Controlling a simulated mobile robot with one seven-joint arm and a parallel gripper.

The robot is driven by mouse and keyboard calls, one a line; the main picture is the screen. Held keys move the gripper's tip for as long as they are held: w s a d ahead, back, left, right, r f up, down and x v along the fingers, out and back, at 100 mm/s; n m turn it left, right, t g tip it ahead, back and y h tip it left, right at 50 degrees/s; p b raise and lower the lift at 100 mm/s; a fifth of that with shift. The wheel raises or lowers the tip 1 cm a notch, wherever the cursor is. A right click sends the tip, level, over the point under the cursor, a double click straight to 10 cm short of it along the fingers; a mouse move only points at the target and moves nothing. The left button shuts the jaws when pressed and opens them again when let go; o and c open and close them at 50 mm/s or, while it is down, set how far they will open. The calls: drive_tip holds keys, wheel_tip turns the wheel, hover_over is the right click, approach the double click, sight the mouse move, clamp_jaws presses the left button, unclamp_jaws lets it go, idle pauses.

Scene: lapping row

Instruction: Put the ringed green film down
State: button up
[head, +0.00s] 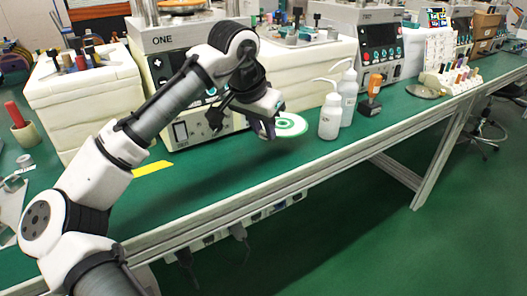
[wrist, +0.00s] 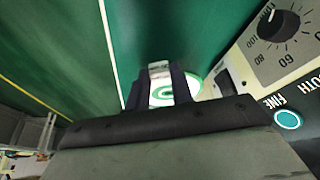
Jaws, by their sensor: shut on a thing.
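The ringed green film (head: 291,125) is a thin white disc with green rings. My gripper (head: 268,133) is shut on the film near its left edge in the head view. The film lies roughly flat and seems to be a little above the green bench top (head: 230,178); the exact gap is hard to tell. In the wrist view the film (wrist: 163,93) shows between and behind the fingers of my gripper (wrist: 160,72), which hide part of it.
Two white wash bottles (head: 330,117) and an orange-handled tool (head: 372,90) stand to the right of the film. The machine marked ONE (head: 165,50) stands behind my arm. A yellow strip (head: 153,168) lies on the bench. Bare bench lies in front of my gripper.

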sight(267, 157)
drive_tip(key=shift+f+b, duration=0.5)
drive_tip(key=shift+f, duration=2.2)
drive_tip(key=shift+f, duration=0.15)
drive_tip(key=o, duration=0.9)
drive_tip(key=shift+o, duration=0.2)
drive_tip(key=p+v, duration=0.2)
drive_tip(key=v, duration=1)
